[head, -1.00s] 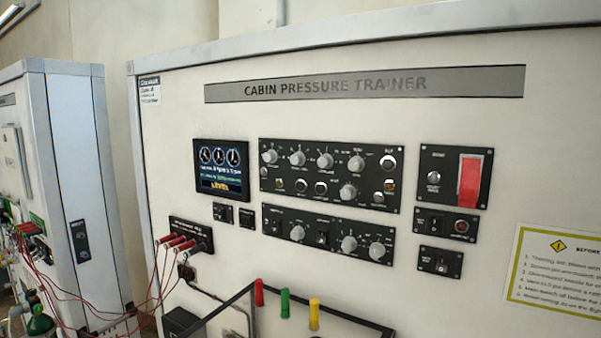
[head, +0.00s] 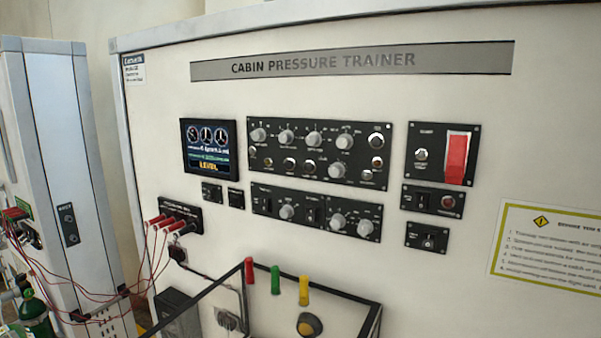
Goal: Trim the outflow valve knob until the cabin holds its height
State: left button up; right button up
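The cabin pressure trainer panel (head: 300,95) fills most of the head view. A black upper control plate (head: 374,128) carries several grey knobs, and a lower black plate (head: 319,229) carries more. The small labels are too blurred to tell which knob is the outflow valve knob. A dark display (head: 209,146) left of the upper plate shows round gauges, and a yellow word that looks like "LEVEL". Neither of my grippers is in view.
A red guarded switch (head: 457,158) is at the right. Red plugs with cables (head: 171,224) stick out at lower left. A black-edged frame (head: 373,322) with red, green and yellow handles stands in front below. A green cylinder (head: 35,315) is at far left.

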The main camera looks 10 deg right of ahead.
aim_at(337, 170)
jog(key=i+j+z, duration=0.1)
jog(key=j, duration=0.5)
jog(key=j+z, duration=0.1)
jog(key=j, duration=0.55)
jog(key=i, duration=0.05)
